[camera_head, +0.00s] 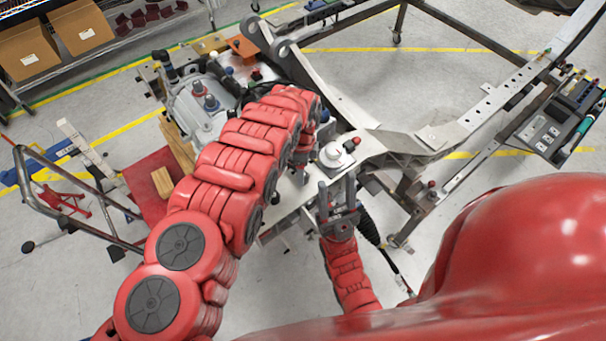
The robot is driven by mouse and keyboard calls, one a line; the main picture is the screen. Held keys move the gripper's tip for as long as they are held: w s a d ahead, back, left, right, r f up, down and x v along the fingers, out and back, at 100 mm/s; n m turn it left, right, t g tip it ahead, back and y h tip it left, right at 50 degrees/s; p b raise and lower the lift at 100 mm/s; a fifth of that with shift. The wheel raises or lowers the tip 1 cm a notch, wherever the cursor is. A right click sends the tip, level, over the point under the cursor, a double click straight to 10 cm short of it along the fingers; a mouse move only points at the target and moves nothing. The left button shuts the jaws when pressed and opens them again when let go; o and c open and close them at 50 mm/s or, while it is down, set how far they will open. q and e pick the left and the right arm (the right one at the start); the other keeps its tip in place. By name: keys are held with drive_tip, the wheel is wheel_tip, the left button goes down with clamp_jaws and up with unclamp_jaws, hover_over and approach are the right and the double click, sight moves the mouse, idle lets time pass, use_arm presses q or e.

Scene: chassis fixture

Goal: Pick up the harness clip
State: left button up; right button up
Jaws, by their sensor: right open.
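My right gripper (337,197) is open, with two dark upright fingers apart and nothing seen between them. It is at the near edge of the chassis fixture (397,142), just below a white round part (333,156). A small dark piece with a red top (352,144) sits right beside the white part, above the right fingertip. I cannot tell for sure which small piece is the harness clip. My left arm (232,168) reaches from the lower left over the fixture. Its gripper is hidden behind the arm.
A black cable (369,229) hangs right of my right gripper. A tool tray (556,125) is at the right. A metal-tube cart (60,190) stands at the left. Open floor lies beyond the frame.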

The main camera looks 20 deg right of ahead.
use_arm(q)
drive_tip(key=shift+d+f, duration=0.15)
drive_tip(key=shift+f, duration=0.35)
drive_tip(key=shift+w+f+b, duration=0.1)
drive_tip(key=shift+f+b, duration=0.4)
drive_tip(key=shift+f, duration=0.85)
clamp_jaws()
